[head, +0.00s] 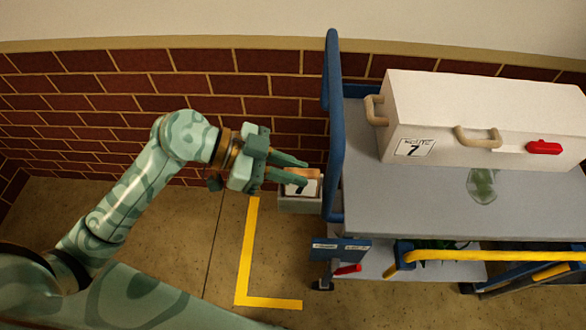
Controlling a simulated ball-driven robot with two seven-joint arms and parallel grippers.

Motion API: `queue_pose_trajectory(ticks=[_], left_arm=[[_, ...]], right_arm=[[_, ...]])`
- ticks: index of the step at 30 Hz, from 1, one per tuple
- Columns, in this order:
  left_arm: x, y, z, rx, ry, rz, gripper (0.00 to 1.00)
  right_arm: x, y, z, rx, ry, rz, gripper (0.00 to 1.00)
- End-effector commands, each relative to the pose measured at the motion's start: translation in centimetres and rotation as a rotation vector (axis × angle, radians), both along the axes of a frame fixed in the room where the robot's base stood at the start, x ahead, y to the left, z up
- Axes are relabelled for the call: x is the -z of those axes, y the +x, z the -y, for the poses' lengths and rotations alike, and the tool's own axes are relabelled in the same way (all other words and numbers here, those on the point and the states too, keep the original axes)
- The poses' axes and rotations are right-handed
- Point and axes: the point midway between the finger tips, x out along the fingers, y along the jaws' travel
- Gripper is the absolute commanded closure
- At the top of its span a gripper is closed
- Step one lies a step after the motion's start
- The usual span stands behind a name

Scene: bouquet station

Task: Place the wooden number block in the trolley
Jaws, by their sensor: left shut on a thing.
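The wooden number block (304,188) has a pale face with a black 7 and a light wood top. My left gripper (299,170) is shut on it, with the fingers reaching in from the left. The fingers hide part of the block. The trolley (385,211) stands on the right, with a grey top deck and a blue rail at its left end. The block is just left of this rail, over or at a small grey tray (299,206). I cannot tell whether the block touches the tray. My right gripper is not in view.
A white box (480,115) with beige handles, a red latch and a 7 label sits on the trolley's deck. A green translucent item (482,186) lies before it. A yellow bar (490,255) crosses the trolley's front. Yellow floor tape (246,255) marks clear floor at the left.

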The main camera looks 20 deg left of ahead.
Motion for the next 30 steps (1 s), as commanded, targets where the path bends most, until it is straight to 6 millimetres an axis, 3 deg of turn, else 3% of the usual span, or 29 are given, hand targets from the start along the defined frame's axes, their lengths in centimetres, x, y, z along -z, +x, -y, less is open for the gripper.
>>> queue_pose_trajectory(ticks=[9, 10, 12, 23, 30], left_arm=[[0.0, 0.0, 0.0, 0.0, -0.001, 0.002, 1.0], [0.0, 0.0, 0.0, 0.0, -0.001, 0.002, 0.8], [0.0, 0.0, 0.0, 0.0, -0.001, 0.003, 0.61], [-0.3, 0.0, -0.2, -0.001, 0.001, 0.003, 0.61], [-2.7, -1.3, -4.4, -0.002, 0.005, 0.003, 0.61]], right_arm=[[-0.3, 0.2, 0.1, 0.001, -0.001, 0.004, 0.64], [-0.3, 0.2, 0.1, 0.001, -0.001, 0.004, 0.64], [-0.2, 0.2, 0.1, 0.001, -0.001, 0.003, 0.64], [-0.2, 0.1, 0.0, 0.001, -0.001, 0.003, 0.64], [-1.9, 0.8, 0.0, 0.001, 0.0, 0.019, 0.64]])
